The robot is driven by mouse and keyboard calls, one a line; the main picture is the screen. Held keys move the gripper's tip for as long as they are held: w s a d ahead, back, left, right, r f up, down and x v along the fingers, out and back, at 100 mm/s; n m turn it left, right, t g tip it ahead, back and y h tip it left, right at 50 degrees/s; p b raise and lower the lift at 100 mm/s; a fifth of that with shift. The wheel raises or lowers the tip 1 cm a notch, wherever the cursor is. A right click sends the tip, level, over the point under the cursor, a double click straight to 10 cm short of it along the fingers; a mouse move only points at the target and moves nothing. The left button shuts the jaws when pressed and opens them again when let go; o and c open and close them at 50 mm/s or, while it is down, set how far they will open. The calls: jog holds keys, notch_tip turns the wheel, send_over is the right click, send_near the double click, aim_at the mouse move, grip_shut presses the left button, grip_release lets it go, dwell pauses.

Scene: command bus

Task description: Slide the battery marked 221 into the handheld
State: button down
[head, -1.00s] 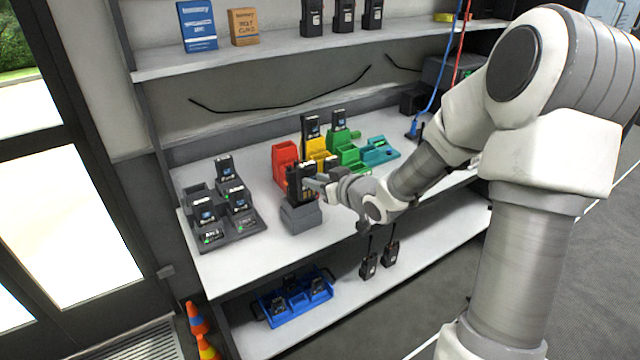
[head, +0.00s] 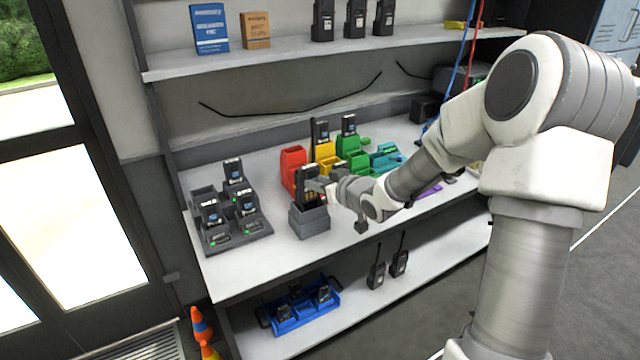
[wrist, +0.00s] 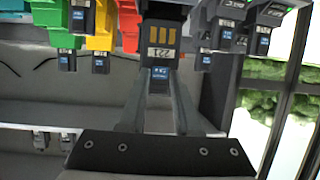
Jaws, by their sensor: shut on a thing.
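In the head view my gripper (head: 323,187) is at the dark handheld (head: 306,178), which stands upright in a grey stand (head: 310,222) near the bench's front edge. The battery is hard to tell from the handheld there. I cannot tell how far the battery is inside it.
A grey charger (head: 228,240) with several batteries stands at the left. Red (head: 291,165), yellow (head: 325,152) and green (head: 352,150) holders stand behind the handheld. A blue tray (head: 300,312) and two radios (head: 376,275) are on the lower shelf. Bare bench lies left of the stand.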

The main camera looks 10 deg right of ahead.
aim_at(311, 195)
jog(key=shift+f+b, duration=1.45)
jog(key=shift+f, duration=0.5)
jog(key=shift+f+b, duration=0.3)
jog(key=shift+f, duration=0.05)
jog(key=c, duration=0.5)
grip_release()
jog(key=shift+c, duration=0.2)
jog(key=shift+s, duration=0.1)
jog(key=p+v, duration=0.5)
jog(key=v, duration=1.2)
jog(key=shift+s, duration=0.15)
